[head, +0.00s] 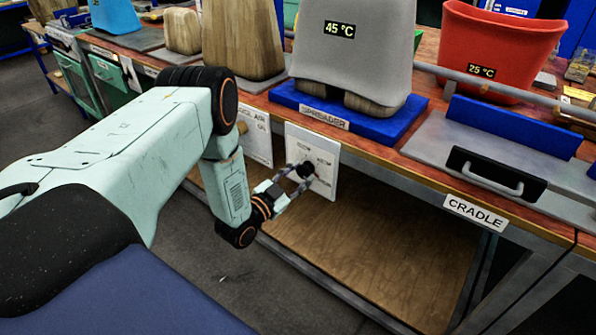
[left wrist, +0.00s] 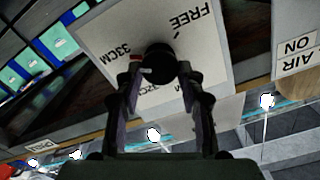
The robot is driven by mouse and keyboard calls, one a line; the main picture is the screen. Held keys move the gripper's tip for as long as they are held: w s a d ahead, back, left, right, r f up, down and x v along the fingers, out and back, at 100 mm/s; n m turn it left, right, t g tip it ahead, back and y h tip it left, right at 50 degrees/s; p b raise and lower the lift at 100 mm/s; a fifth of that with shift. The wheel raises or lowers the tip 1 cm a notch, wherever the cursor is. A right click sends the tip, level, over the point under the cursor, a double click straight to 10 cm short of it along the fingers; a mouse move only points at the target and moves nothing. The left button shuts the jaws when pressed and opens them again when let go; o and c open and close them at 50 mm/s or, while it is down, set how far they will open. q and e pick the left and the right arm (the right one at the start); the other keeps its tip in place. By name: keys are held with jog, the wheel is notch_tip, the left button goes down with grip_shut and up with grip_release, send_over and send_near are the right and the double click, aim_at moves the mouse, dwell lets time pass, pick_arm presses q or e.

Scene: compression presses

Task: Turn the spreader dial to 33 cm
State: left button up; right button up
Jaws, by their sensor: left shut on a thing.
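The spreader dial (head: 306,170) is a black knob on a white plate (head: 325,152) at the bench front, below the SPREADER label (head: 324,117). In the left wrist view the knob (left wrist: 160,64) sits among the printed marks FREE (left wrist: 190,19), 33CM (left wrist: 122,57) and a partly hidden one ending in CM below. A small red and white mark (left wrist: 141,70) shows at the knob's left side, near 33CM. My left gripper (head: 296,178) reaches the dial, its two fingers on either side of the knob and shut on it. My right gripper is out of view.
A grey form reading 45 °C (head: 352,48) stands on a blue base (head: 385,130) above the dial. An AIR ON plate (head: 256,135) is left of it. An open wooden shelf (head: 370,250) lies below.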

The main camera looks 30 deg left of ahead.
pick_arm(q)
jog(key=o, duration=1.1)
jog(key=shift+o, duration=0.2)
jog(key=s, duration=1.2)
jog(key=shift+a, duration=0.45)
jog(key=shift+f, duration=0.1)
